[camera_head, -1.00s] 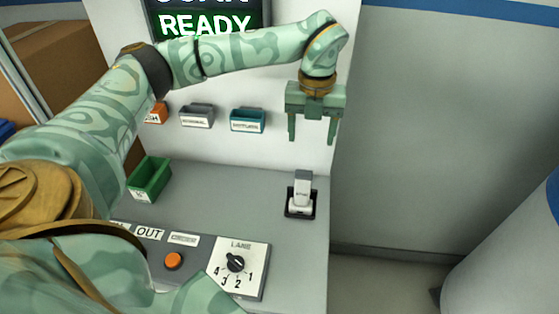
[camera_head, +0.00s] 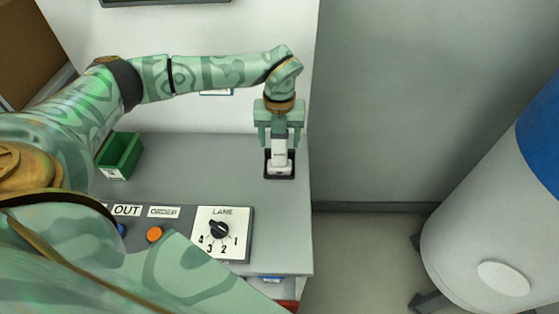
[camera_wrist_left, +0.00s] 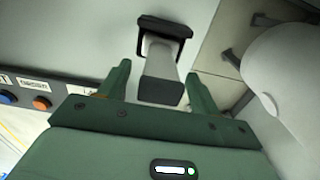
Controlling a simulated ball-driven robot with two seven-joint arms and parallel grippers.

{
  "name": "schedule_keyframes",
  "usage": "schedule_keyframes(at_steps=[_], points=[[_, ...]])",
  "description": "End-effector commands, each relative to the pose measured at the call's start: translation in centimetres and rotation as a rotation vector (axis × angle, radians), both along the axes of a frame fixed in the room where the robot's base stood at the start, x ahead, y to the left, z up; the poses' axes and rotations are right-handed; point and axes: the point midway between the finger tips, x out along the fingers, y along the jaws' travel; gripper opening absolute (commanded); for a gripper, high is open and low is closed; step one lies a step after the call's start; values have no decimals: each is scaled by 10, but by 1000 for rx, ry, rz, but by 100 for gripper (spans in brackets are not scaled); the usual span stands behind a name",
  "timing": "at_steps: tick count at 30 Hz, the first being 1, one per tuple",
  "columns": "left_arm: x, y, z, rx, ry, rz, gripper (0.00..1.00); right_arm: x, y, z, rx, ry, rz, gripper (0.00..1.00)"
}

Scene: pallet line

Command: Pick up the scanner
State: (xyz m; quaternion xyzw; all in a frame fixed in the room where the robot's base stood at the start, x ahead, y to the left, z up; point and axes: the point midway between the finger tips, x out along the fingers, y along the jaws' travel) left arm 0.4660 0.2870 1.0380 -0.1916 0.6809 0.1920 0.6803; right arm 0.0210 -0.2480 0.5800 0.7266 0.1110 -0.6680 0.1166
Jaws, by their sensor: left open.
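The scanner (camera_head: 279,155) is a white and grey handheld unit standing upright in a black holder (camera_head: 267,176) near the right edge of the grey counter. My left gripper (camera_head: 279,142) points down over it, open, with a finger to either side of the scanner's upper part. In the left wrist view the scanner (camera_wrist_left: 161,80) sits between and a little beyond the open green fingers (camera_wrist_left: 158,84), with no clear contact. My right gripper is not in view.
A green bin (camera_head: 119,155) stands at the counter's back left. A control panel with an orange button (camera_head: 154,234) and a lane dial (camera_head: 219,230) lies in front. A white rounded machine (camera_head: 490,220) stands right, across open floor.

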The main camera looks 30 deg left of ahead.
Motion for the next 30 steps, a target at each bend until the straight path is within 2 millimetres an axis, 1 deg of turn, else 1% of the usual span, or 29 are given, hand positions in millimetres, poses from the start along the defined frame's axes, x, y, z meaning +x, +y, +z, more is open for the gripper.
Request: schedule_keyframes(at_steps=[1, 3, 9, 10, 11, 12, 14, 15, 16, 17, 25, 28, 30], points=[[0, 0, -6, -1, 1, 0, 64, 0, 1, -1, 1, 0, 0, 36], [0, 0, -10, -1, -1, 0, 64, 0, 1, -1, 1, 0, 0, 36], [0, 0, -10, 0, -1, 0, 64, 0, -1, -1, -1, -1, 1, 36], [0, 0, -10, 0, -1, 0, 58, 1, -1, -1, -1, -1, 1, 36], [0, 0, -10, 0, -1, 0, 50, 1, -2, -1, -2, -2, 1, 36], [0, 0, -10, 0, -1, 0, 39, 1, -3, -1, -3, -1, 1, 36], [0, 0, -10, 0, -1, 0, 22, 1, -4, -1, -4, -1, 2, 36], [0, 0, -10, 0, -1, 0, 11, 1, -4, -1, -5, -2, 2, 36], [0, 0, -10, 0, -1, 0, 2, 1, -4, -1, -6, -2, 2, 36], [0, 0, -10, 0, -1, 0, 0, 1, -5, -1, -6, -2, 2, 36], [1, 0, -8, 0, -2, 0, 0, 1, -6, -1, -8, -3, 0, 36], [1, 0, -1, -1, -3, 0, 0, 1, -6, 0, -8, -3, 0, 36], [1, 0, 7, 0, -4, 0, 0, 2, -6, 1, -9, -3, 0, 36]])
